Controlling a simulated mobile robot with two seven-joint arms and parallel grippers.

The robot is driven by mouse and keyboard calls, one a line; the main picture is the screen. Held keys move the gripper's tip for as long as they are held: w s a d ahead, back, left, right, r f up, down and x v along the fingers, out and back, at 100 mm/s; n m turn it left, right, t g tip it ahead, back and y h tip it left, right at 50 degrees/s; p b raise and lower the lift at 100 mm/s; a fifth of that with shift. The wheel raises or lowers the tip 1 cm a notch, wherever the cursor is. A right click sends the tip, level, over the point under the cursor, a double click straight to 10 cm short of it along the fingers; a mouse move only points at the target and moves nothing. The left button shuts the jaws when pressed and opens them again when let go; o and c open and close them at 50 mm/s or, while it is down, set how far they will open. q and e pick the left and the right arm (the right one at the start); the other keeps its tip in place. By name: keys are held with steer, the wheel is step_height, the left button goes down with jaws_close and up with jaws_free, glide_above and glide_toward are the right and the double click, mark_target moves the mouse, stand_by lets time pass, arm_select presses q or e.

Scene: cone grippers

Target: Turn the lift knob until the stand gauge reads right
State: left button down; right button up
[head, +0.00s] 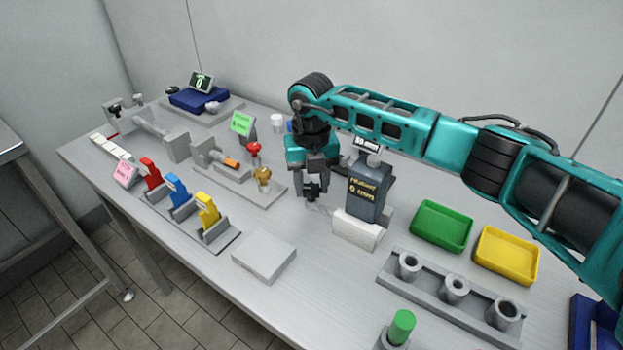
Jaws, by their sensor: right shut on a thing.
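The stand (368,190) is a dark grey upright block near the middle of the table. Its front carries small yellow gauge text, too blurred to read surely. A small plate (366,144) on top seems to read "50 mm". My right gripper (312,190) comes down just left of the stand, fingers pointing down. It is shut on a small dark part there, which looks like the lift knob; the fingers mostly hide it. My left gripper is out of view.
A white block (357,231) sits at the stand's foot. Green (441,226) and yellow (507,256) trays and a rack with several round sockets (453,290) lie to the right. A light grey plate (263,260) lies at front. Coloured clamps (207,212) and fixtures fill the left.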

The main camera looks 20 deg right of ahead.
mark_target(311, 189)
steer(key=shift+m, duration=0.4)
steer(key=o, duration=1.1)
steer(key=shift+c, duration=0.2)
step_height(311, 189, up, 13)
stand_by(0.3)
